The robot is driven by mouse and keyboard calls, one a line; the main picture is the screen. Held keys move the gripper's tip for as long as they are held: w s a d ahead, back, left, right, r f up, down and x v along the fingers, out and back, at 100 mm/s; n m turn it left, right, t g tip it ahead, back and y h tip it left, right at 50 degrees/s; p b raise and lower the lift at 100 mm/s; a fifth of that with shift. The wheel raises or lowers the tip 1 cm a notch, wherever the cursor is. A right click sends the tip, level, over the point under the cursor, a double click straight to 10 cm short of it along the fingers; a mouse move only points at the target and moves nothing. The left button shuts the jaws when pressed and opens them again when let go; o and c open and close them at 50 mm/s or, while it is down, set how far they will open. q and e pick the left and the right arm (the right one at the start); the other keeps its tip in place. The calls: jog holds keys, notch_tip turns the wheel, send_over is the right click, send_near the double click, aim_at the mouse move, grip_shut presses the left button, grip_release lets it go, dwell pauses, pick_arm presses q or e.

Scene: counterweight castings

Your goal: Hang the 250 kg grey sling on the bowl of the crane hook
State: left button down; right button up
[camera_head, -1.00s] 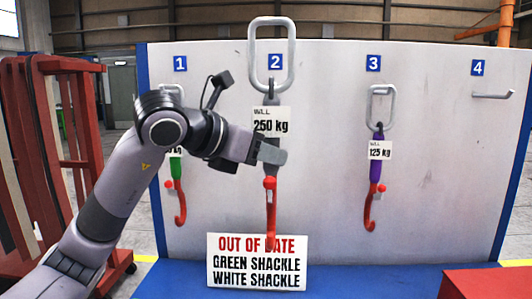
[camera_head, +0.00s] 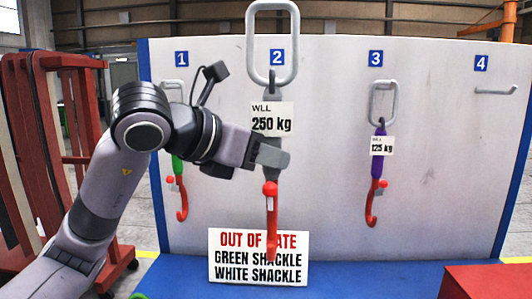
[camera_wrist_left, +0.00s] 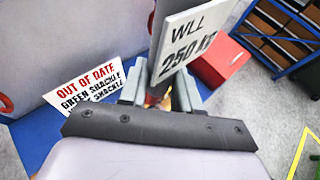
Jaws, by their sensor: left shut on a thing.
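The 250 kg grey sling (camera_head: 271,90) hangs upright from my left gripper (camera_head: 270,156), clear in front of the board. It has a grey oblong ring on top, a white "WLL 250 kg" tag and a red hook below. The fingers are shut on its grey middle, just below the tag. The ring's top reaches the upper picture edge. In the left wrist view the sling's tag (camera_wrist_left: 184,42) stands tilted beyond the fingers, partly cut off. My right gripper is not in view. I see no crane hook in either view.
The board (camera_head: 325,150) has places numbered 1 to 4. A green sling (camera_head: 178,167) at 1 is partly behind my arm; a purple 125 kg sling (camera_head: 377,165) hangs at 3. Peg 4 (camera_head: 495,91) is bare. An out-of-date sign (camera_head: 258,272) leans low. Red racks (camera_head: 50,150) stand left.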

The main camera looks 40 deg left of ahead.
pick_arm(q)
jog(key=shift+s+d+r+p, duration=0.1)
jog(key=shift+s+d, duration=0.4)
jog(key=shift+s, duration=0.35)
jog(key=shift+s+d+p, duration=0.15)
jog(key=shift+s+d, duration=0.4)
jog(key=shift+s, duration=0.3)
jog(key=shift+s+d+r+p, duration=0.1)
jog(key=shift+s+d, duration=0.4)
jog(key=shift+s, duration=0.35)
jog(key=shift+f, duration=0.1)
